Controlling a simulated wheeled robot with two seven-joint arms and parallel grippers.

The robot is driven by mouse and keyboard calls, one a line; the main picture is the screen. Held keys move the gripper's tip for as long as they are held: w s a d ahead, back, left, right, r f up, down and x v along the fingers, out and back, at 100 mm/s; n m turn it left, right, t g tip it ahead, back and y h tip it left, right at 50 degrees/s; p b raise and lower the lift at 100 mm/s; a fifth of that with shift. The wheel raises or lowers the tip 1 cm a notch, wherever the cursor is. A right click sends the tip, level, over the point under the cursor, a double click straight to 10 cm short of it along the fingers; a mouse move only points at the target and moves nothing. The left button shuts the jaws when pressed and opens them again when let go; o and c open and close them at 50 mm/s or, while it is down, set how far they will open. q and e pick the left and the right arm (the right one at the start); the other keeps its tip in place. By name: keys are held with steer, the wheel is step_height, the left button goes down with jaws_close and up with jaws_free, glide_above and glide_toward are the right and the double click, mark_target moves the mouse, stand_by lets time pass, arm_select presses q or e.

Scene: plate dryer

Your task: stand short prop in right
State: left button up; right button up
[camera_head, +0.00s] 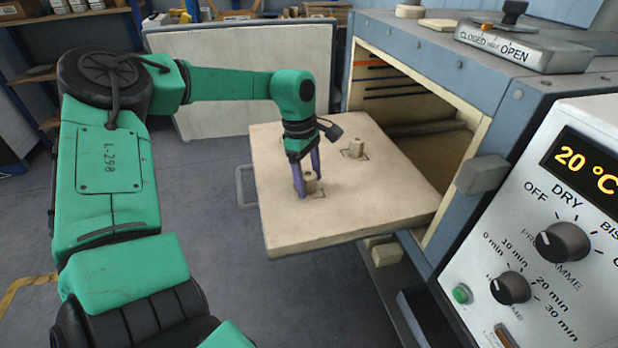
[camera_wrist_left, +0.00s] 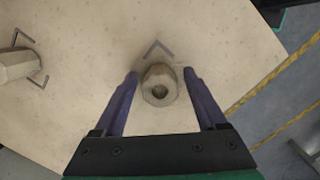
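Two small wooden props stand on the pale board on the dryer's open door (camera_head: 290,225). One prop (camera_head: 311,184) stands upright near an angle mark at the board's left part. It also shows in the left wrist view (camera_wrist_left: 160,86), its top hole facing the camera. My left gripper (camera_head: 309,188) reaches down over it, with a finger on each side and gaps showing between fingers and prop. The other prop (camera_head: 356,148) stands by dark corner marks further back and is partly visible in the left wrist view (camera_wrist_left: 14,66). I cannot tell which is shorter. My right gripper is not visible.
The dryer's open chamber (camera_head: 410,95) lies right of the board. A control panel (camera_head: 560,230) reading 20 °C stands at front right. A wooden block (camera_head: 386,253) sits below the board's right edge. A pale panel (camera_head: 235,75) stands behind. The board's front is clear.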

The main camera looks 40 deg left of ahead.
arm_select(q)
steer(key=shift+r, duration=0.2)
step_height(320, 180, up, 12)
steer(key=a, duration=0.1)
steer(key=shift+s+a, duration=0.15)
steer(key=shift+a, duration=0.25)
steer(key=shift+f, duration=0.15)
